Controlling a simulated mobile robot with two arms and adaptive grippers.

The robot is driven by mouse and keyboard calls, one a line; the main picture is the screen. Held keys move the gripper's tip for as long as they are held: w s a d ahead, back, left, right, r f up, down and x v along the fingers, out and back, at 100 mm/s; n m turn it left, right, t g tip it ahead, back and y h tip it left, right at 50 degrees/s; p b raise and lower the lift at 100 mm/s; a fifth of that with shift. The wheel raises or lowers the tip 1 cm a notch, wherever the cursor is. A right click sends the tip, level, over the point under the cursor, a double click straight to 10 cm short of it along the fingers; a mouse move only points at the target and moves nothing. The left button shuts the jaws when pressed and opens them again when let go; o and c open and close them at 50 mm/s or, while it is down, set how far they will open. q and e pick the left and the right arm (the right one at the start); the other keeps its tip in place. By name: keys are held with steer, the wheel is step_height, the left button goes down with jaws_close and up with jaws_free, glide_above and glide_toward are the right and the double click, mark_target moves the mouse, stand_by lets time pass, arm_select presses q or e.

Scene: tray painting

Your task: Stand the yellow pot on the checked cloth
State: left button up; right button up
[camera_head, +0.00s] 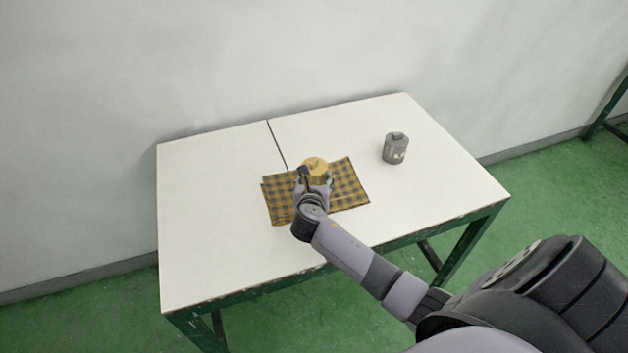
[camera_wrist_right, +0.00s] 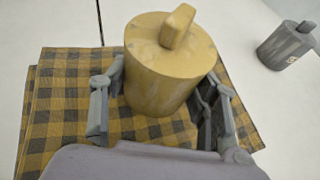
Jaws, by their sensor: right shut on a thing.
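The yellow pot (camera_head: 316,166) is a short cylinder with a knob on its lid. It is upright over the checked cloth (camera_head: 349,186), which is yellow and dark and lies on the table. My right gripper (camera_head: 314,181) is shut on the pot, one finger on each side. In the right wrist view the pot (camera_wrist_right: 165,75) is between the fingers, with the cloth (camera_wrist_right: 60,100) around and beneath it. I cannot tell whether the pot's base touches the cloth. My left gripper is not in view.
A grey pot (camera_head: 395,148) stands on the white table (camera_head: 215,220) to the right of the cloth; it also shows in the right wrist view (camera_wrist_right: 284,46). The table's left part is clear. A wall is behind the table.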

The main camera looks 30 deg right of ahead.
steer(key=shift+f, duration=0.5)
steer(key=o, duration=1.6)
steer(key=shift+o, duration=0.2)
steer(key=shift+r, duration=0.25)
steer(key=v, duration=1.2)
steer(key=shift+r+p, duration=0.3)
